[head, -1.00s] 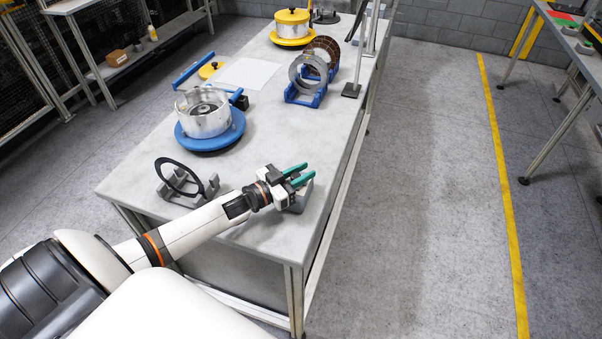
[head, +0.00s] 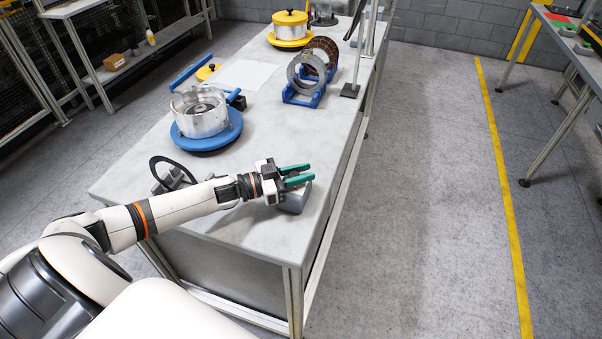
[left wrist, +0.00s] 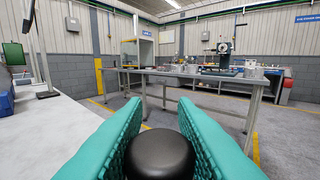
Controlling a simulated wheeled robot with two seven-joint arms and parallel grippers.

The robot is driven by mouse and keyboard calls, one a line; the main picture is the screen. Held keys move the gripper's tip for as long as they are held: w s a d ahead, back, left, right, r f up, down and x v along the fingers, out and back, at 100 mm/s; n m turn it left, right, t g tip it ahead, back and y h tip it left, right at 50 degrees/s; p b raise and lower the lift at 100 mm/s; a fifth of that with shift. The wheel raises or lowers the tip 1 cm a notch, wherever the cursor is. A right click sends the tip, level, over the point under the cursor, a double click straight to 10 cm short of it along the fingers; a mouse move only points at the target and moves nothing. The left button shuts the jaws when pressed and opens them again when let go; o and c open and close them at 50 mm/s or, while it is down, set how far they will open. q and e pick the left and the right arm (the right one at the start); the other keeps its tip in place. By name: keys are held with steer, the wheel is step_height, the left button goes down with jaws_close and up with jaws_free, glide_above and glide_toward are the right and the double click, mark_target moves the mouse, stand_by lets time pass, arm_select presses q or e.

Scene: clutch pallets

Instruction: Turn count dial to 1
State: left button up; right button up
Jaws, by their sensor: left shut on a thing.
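The count dial (left wrist: 160,152) is a round black knob in the left wrist view, between the two green fingers. My left gripper (head: 307,174) is at the near right corner of the workbench in the head view, its fingers pointing right. It is shut on the dial, a finger on each side. A grey box (head: 293,202) sits on the bench under the fingers. The dial is hidden in the head view, and no number or mark on it can be read. My right gripper is not in view.
On the workbench (head: 255,165), a black ring on a grey stand (head: 172,178) lies close behind my left arm. Beyond are a metal drum on a blue turntable (head: 207,137) and discs in a blue rack (head: 303,97). The floor right of the bench is clear.

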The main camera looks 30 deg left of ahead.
arm_select(q)
steer(key=o, duration=1)
steer(key=shift+c, duration=0.2)
steer(key=b+v, duration=0.2)
steer(key=v, duration=0.8)
steer(key=shift+s+a, duration=0.1)
steer(key=shift+s, duration=0.1)
steer(key=shift+v, duration=0.85)
